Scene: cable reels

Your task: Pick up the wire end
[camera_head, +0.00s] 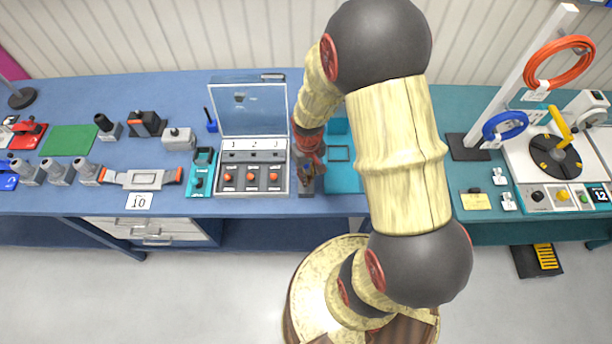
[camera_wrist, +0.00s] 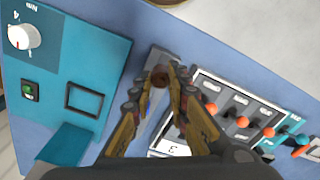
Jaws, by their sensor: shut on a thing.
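My gripper (camera_wrist: 163,74) points down at a small grey block on the blue bench. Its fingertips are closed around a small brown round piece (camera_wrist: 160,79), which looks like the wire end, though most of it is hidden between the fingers. In the head view my gripper (camera_head: 311,168) is over the grey block (camera_head: 306,187), between the panel of numbered switches and the teal device. The held piece cannot be made out in the head view.
The switch panel (camera_head: 252,179) with its raised clear lid (camera_head: 252,108) stands close on the left. The teal device (camera_head: 341,180) is close on the right, partly behind my arm. Orange (camera_head: 559,60) and blue (camera_head: 504,127) cable coils hang at the far right.

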